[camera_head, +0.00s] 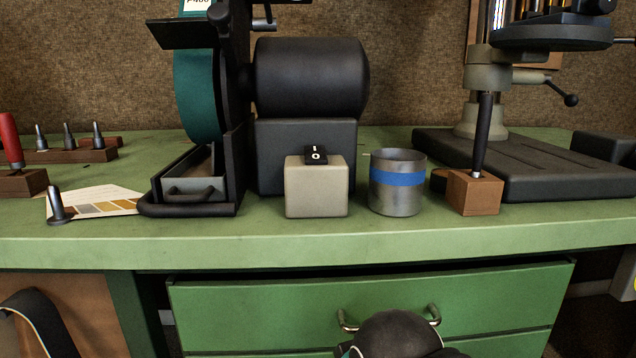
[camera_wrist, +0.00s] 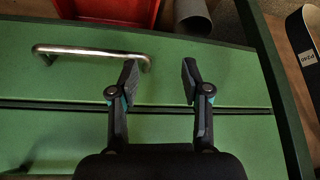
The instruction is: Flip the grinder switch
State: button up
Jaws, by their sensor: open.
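The box stands near the front of the green bench, in front of the black grinder motor (camera_head: 311,78). My gripper (camera_wrist: 159,78) shows in the wrist view, open and empty, with its two fingers apart in front of the green drawer fronts. In the head view only a dark rounded part of my arm shows at the bottom, below and right of the switch box. The switch is not in the wrist view.
A metal cup (camera_head: 397,190) with a blue band stands right of the switch box. A wooden block (camera_head: 473,192) holding a black rod is further right. A green drawer (camera_head: 250,300) with a metal handle is below the bench edge. A small drawer tray (camera_head: 193,190) is left.

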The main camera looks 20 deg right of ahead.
aim_at(314, 154)
jog(key=z, duration=1.1)
jog(key=k, duration=1.1)
jog(key=u, duration=1.1)
